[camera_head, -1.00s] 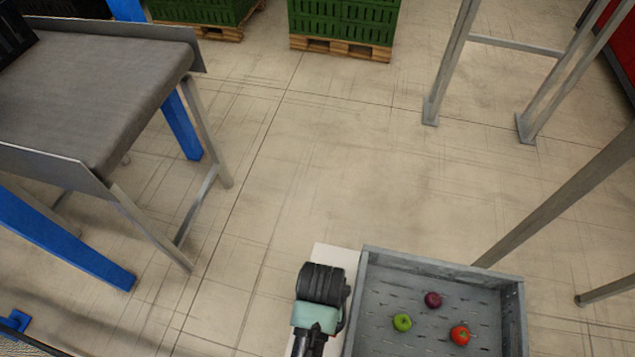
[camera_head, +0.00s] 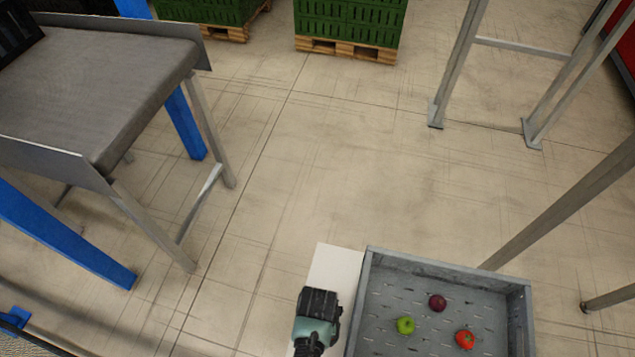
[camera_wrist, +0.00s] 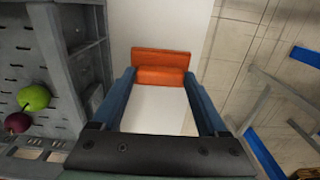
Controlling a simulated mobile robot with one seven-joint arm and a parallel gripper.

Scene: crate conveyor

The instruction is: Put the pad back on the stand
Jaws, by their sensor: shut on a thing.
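My gripper (camera_wrist: 163,80) has two blue fingers, shut on an orange pad (camera_wrist: 163,58) at the fingertips in the wrist view. The pad is a wide bar with a smaller block between the fingers. A white flat top (camera_wrist: 155,108) lies below and behind the pad in the wrist view; I cannot tell whether they touch. This white top (camera_head: 338,262) also shows beside the crate in the head view and may be the stand. In the head view my wrist covers its lower part, and the pad and fingertips are hidden.
A grey crate (camera_head: 370,300) stands right against or close beside the white top. It holds a green apple (camera_head: 405,325), a dark red fruit (camera_head: 437,302) and a tomato (camera_head: 465,339). A conveyor (camera_head: 110,100) stands at left. Metal legs (camera_head: 455,70) stand at right. The middle floor is clear.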

